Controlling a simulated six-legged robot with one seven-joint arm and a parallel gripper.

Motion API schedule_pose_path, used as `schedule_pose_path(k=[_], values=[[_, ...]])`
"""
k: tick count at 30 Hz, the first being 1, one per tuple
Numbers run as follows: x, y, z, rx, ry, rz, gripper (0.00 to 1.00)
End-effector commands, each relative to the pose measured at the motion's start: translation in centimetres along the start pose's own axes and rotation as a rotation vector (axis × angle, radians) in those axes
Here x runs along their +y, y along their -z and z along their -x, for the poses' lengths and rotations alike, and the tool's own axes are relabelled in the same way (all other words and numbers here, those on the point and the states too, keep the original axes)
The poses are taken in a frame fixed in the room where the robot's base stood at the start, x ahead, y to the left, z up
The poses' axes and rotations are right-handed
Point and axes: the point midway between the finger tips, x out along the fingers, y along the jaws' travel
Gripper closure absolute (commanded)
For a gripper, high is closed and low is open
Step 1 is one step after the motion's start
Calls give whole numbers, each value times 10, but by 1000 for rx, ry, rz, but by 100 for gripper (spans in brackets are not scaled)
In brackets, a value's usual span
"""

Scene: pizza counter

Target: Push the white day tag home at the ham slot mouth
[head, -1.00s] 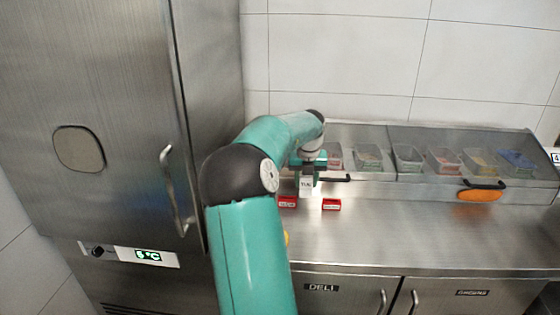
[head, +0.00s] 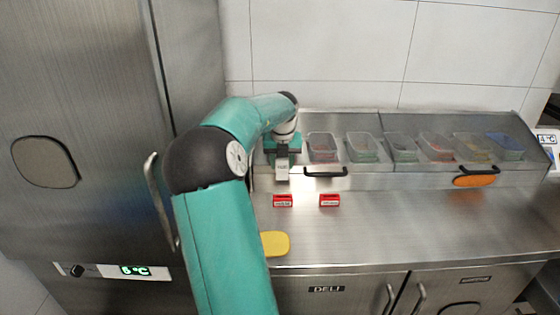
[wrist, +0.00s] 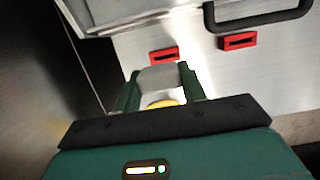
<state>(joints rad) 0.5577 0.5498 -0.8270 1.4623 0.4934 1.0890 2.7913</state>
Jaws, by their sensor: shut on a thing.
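My gripper (head: 282,164) is shut on the white day tag (head: 282,174), which hangs below the jaws with small dark print on its face. In the wrist view the tag (wrist: 158,78) sits between the green fingers. Two red slot blocks with white labels stand on the steel counter: a left one (head: 283,201) and a right one (head: 329,200). Their labels are too small to read, so I cannot tell which is ham. In the wrist view the left block (wrist: 165,55) is just beyond the tag, and the right block (wrist: 238,41) is farther right. The tag appears apart from both.
A topping rail with a glass cover (head: 440,125) and several tubs runs along the back. Its black handle (head: 325,173) is close to my gripper. A tall steel fridge (head: 90,110) stands at left. A yellow item (head: 275,244) lies near the front. The right counter is clear.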

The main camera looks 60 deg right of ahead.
Motion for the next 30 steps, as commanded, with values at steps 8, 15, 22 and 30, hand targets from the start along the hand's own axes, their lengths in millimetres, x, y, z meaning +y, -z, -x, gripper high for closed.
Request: schedule_pose_path(k=[8,15,22,30], values=[[-4,3,-3,-1,1,-2,86],[-3,8,-23,1,1,-3,86],[-3,11,-43,0,2,-2,86],[-2,13,-59,-2,2,-2,86]])
